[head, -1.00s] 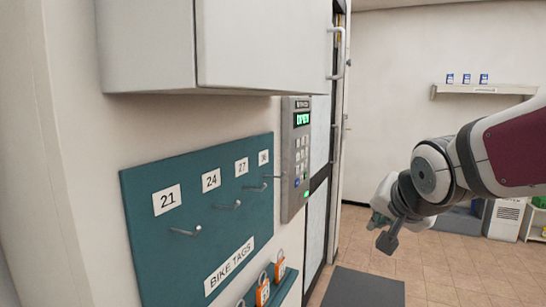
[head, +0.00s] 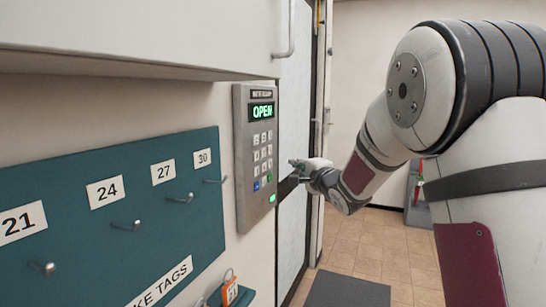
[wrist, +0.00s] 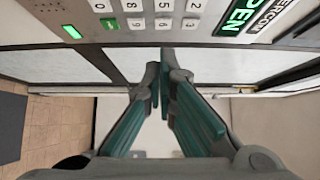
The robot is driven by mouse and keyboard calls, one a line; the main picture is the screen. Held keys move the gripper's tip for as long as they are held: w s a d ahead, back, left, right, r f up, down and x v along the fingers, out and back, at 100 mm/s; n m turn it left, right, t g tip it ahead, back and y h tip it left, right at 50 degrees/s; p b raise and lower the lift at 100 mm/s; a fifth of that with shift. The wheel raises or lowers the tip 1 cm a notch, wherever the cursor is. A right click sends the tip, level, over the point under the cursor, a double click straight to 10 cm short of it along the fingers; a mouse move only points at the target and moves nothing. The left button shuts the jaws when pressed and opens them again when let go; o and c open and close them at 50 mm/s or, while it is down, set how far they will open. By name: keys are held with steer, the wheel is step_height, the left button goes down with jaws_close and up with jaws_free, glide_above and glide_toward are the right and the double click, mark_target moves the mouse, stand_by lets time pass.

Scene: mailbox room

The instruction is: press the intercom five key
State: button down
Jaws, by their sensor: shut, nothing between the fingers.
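The intercom (head: 256,155) is a grey wall panel with a green display (head: 262,111) reading OPEN and a keypad below it. In the wrist view the keypad lies along the top edge, turned sideways. The five key (wrist: 164,5) shows there between the 8 and the 2, above the 6. My gripper (head: 293,163) is just right of the panel in the head view, level with the lower keys and apart from it. In the wrist view my gripper (wrist: 160,68) has its teal fingers shut, empty, with the tips below the key rows in the picture.
A teal bike tags board (head: 150,225) with protruding hooks is left of the intercom. A white cabinet (head: 140,35) overhangs above. An orange padlock (head: 230,291) hangs low. A door (head: 293,200) with a handle is beyond the panel. A dark mat (head: 345,290) lies on the floor.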

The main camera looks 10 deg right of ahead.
mark_target(262, 153)
steer(key=shift+w, duration=0.1)
steer(key=w+a, duration=0.4)
steer(key=w, duration=0.8)
steer(key=shift+a, duration=0.4)
